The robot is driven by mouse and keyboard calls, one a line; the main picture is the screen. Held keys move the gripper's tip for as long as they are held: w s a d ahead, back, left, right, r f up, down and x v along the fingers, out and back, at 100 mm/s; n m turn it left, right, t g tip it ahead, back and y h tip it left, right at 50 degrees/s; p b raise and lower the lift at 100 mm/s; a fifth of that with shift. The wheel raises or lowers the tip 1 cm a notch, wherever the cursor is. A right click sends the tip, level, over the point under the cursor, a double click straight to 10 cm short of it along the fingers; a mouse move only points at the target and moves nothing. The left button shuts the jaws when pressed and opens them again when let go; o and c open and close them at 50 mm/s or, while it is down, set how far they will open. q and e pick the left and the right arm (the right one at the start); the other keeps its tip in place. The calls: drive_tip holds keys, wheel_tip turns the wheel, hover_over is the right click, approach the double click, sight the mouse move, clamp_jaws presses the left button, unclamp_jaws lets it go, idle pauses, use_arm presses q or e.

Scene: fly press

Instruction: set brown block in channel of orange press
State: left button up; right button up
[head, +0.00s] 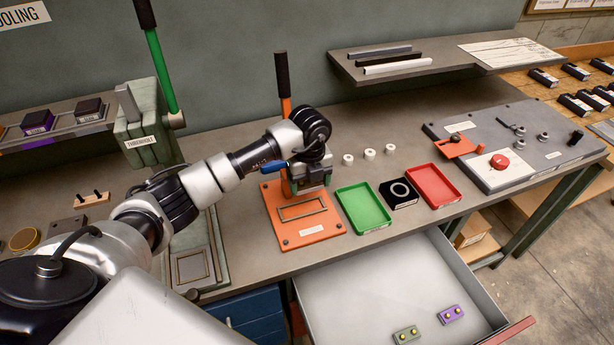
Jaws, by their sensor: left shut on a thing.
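The orange press has an orange base plate (310,236) with a tan rectangular frame on it, and an orange lever with a black grip (282,72) standing up behind. My left gripper (309,186) is over the back of this plate, in front of the press body, which it partly hides. It is shut on a dark thing between its fingers, mostly hidden, so I cannot tell its colour or whether it touches the press. A dark brown-topped block (90,106) sits in the rack at the left; I cannot tell if it is the task's block. My right gripper is not in view.
A green press (150,138) stands left of my arm. A green tray (363,208), black ring block (399,193) and red tray (434,186) lie right of the orange press. An open drawer (370,285) juts out in front. A control panel (510,145) is farther right.

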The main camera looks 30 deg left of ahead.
sight(308, 210)
use_arm(q)
drive_tip(key=shift+d+f+b, duration=0.1)
drive_tip(key=shift+f+b, duration=0.7)
drive_tip(key=shift+f, duration=0.3)
wheel_tip(308, 210, down, 4)
drive_tip(key=b, duration=0.3)
drive_tip(key=shift+f, duration=0.25)
drive_tip(key=shift+f+b, duration=0.35)
drive_tip(key=shift+f, duration=0.1)
idle(1.1)
drive_tip(key=shift+s+f, duration=0.2)
drive_tip(key=shift+f, duration=0.05)
idle(0.7)
